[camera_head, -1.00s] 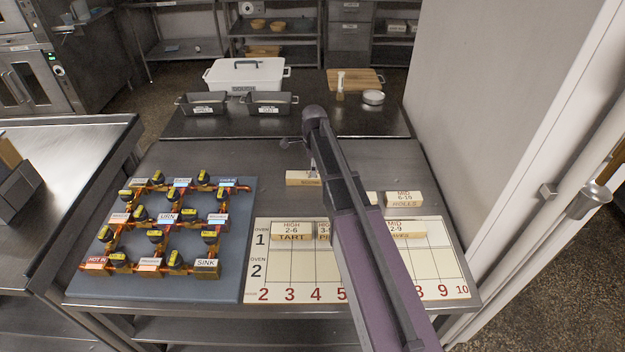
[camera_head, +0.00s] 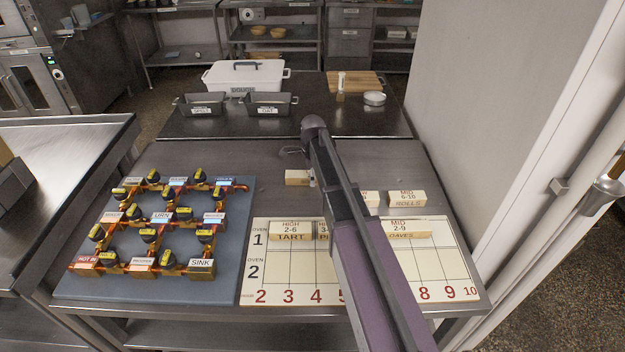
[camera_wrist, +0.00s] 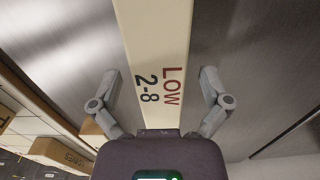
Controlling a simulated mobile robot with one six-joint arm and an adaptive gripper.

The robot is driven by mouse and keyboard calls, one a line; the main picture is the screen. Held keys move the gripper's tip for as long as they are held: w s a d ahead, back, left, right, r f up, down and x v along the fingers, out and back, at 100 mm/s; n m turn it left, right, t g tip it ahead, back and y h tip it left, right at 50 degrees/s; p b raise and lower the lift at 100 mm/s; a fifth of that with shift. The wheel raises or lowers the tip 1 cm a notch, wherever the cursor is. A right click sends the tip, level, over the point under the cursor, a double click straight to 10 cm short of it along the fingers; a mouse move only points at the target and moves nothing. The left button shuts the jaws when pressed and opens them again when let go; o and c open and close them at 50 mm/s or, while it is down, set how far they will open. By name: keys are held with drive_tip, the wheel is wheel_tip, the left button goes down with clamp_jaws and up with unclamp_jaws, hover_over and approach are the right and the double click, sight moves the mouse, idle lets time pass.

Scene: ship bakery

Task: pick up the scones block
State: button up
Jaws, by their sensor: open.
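The scones block (camera_head: 297,178) is a pale wooden block on the steel table, behind the white schedule board; my arm hides its right part. In the wrist view the block (camera_wrist: 155,45) runs from the top edge down to my gripper's body, its cream top reading LOW 2-8. My gripper (camera_wrist: 159,74) is open above it, one finger on each side. Gaps show between the fingers and the block, the right one wider. In the head view my gripper (camera_head: 301,166) is at the block, mostly hidden behind my arm.
The schedule board (camera_head: 290,270) holds the tart block (camera_head: 290,230) and the loaves block (camera_head: 408,228). The rolls block (camera_head: 407,198) stands to the right. A blue-grey board of valves (camera_head: 110,285) lies left. The table behind the scones block is clear up to the dark counter (camera_head: 190,125).

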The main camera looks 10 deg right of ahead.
idle(0.3)
drive_tip(key=c, duration=1.3)
drive_tip(key=shift+r, duration=0.15)
drive_tip(key=shift+c, duration=0.2)
wheel_tip(320, 180, up, 10)
drive_tip(key=p, duration=1)
